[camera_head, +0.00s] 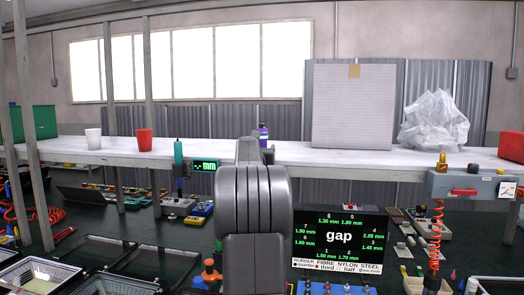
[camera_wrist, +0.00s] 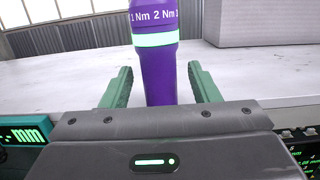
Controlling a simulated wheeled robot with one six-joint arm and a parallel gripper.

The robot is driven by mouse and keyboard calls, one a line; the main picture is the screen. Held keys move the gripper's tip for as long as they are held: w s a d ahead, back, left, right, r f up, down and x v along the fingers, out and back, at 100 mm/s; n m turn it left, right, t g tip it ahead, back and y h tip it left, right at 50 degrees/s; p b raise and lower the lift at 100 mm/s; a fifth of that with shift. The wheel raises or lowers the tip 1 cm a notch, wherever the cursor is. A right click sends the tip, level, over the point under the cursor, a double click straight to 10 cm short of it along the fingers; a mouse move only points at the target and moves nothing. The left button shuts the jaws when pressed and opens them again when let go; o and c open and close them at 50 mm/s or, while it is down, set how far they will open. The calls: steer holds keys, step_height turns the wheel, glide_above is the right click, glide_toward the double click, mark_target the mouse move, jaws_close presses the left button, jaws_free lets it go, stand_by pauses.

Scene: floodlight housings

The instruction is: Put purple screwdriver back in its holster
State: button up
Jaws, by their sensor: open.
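The purple screwdriver (camera_wrist: 156,70) stands upright between my gripper's two green fingers in the wrist view. It has a lit green ring and white torque marks, and its top is cut off by the frame. In the head view the purple screwdriver (camera_head: 263,131) shows as a small part behind my arm. My gripper (camera_wrist: 160,78) is open, with a gap between each finger and the screwdriver. The screwdriver's lower end is hidden behind the gripper body. I cannot make out its holster. A teal screwdriver (camera_head: 178,153) stands upright at the shelf edge.
A white shelf (camera_head: 350,158) runs across behind. It carries a white cup (camera_head: 93,139), a red cup (camera_head: 144,140), a large pale box (camera_head: 353,107) and a crumpled clear bag (camera_head: 433,122). A gap display (camera_head: 340,240) and a mm readout (camera_head: 205,166) are nearby.

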steer(key=shift+f, duration=0.1)
steer(key=b+v, duration=0.5)
steer(key=v, duration=0.9)
steer(key=shift+w, duration=0.1)
steer(key=p+x, duration=0.5)
steer(key=x, duration=0.9)
steer(key=shift+r, duration=0.25)
